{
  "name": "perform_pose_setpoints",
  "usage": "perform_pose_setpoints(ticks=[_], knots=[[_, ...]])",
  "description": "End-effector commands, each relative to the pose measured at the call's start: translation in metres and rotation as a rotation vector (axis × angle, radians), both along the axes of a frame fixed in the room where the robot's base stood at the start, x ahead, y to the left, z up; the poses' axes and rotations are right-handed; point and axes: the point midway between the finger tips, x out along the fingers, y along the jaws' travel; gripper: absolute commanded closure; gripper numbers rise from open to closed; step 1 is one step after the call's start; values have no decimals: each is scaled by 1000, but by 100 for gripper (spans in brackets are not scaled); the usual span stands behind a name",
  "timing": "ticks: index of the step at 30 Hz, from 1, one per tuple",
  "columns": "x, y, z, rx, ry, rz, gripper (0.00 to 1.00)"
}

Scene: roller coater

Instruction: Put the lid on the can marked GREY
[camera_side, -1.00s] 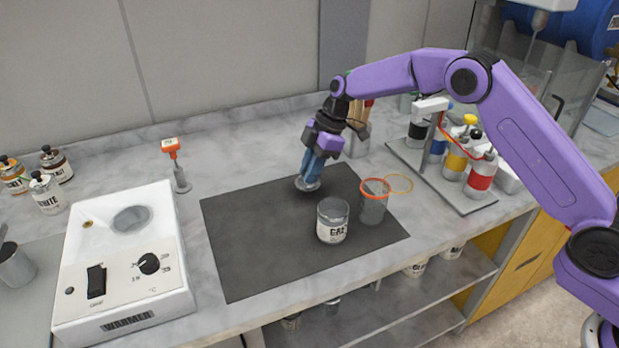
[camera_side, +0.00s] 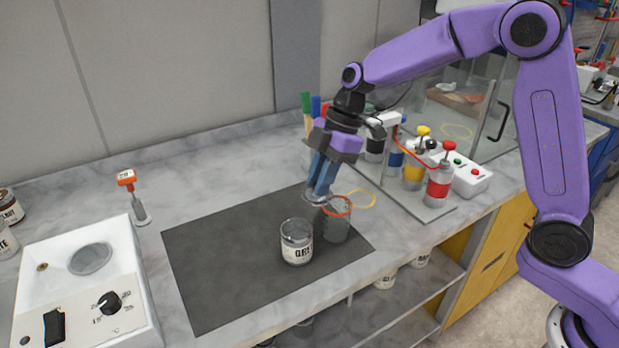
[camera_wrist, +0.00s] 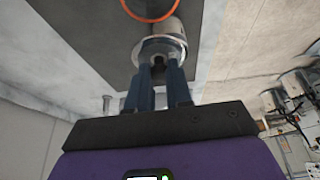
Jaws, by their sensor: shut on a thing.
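The can marked GREY (camera_side: 297,250) stands upright on the dark mat in the side view. Its label is only partly legible, and its top shows a grey surface inside the rim. My gripper (camera_side: 319,192) is shut on the lid (camera_side: 315,199), a small grey metal disc, and holds it behind and to the right of the can, apart from it. In the wrist view the lid (camera_wrist: 148,52) sits between my blue fingertips (camera_wrist: 160,65). Its far side is partly hidden by the fingers.
A grey cup with an orange rim (camera_side: 337,226) stands right of the can, close to the lid. A white warmer (camera_side: 85,300) is at the left. A rack of coloured bottles (camera_side: 438,188) is at the right. The left part of the mat (camera_side: 215,260) is clear.

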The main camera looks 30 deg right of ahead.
Motion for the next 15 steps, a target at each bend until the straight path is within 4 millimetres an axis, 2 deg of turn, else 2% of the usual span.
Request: perform_pose_setpoints(ticks=[6,9,15], knots=[[-11,40,15,2,-1,66,100],[-14,53,20,1,0,87,100],[-16,58,15,0,2,94,100]])
